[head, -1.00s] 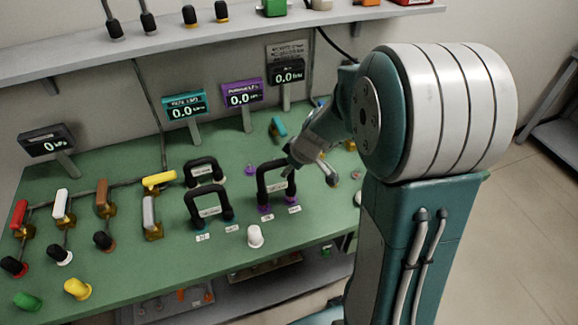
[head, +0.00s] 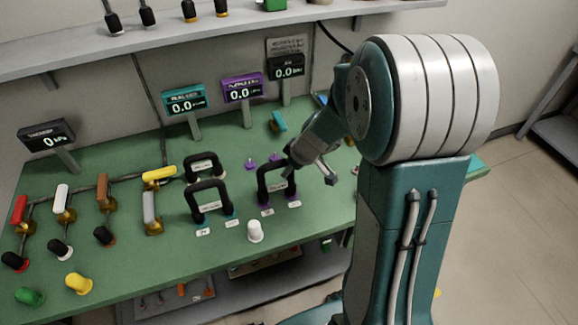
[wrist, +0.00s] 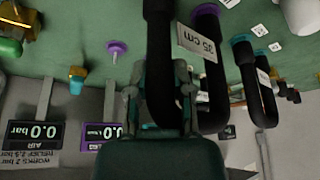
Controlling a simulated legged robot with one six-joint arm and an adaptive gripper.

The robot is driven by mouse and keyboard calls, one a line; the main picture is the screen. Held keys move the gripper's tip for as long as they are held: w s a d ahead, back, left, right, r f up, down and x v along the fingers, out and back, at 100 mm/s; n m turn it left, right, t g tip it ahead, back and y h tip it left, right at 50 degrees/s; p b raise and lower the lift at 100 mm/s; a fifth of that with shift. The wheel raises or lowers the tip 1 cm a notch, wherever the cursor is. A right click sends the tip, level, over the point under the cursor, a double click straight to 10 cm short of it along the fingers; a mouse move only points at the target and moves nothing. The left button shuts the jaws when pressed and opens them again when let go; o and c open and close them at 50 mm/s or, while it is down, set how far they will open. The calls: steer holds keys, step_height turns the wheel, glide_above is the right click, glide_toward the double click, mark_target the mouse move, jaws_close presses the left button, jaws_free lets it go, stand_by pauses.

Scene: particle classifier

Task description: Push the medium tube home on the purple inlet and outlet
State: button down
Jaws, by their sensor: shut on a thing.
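The medium tube (head: 262,183) is a black arch with a white label. It stands upright over two purple fittings at the front of the purple group. In the wrist view the tube (wrist: 160,70) runs between my fingers, and its label reads 35 cm. My gripper (head: 292,160) is shut on the tube near its right side; it also shows in the wrist view (wrist: 163,78). The tube's lower ends look close to the purple fittings (head: 267,212), but I cannot tell how deep they sit. Two bare purple fittings (head: 250,163) stand behind; one shows in the wrist view (wrist: 117,47).
Two black arched tubes (head: 211,187) stand on teal fittings to the left. A white cap (head: 254,231) stands in front. The purple display (head: 242,88) and teal display (head: 184,99) stand behind. Coloured valve handles (head: 103,192) fill the left side of the green bench.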

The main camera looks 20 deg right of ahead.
steer(key=shift+c, duration=2.2)
jaws_free()
steer(key=shift+f, duration=0.1)
steer(key=v, duration=1.2)
steer(key=s+a+r+m+h, duration=0.1)
steer(key=s+a+r+m, duration=0.2)
steer(key=s, duration=0.5)
steer(key=s+a+r+m+t+h, duration=0.1)
steer(key=s+a+r+m+h, duration=0.1)
steer(key=s, duration=0.7)
step_height(320, 180, up, 3)
steer(key=shift+a+r+m+t, duration=0.2)
steer(key=shift+a+m+t, duration=0.1)
steer(key=shift+a+m, duration=0.75)
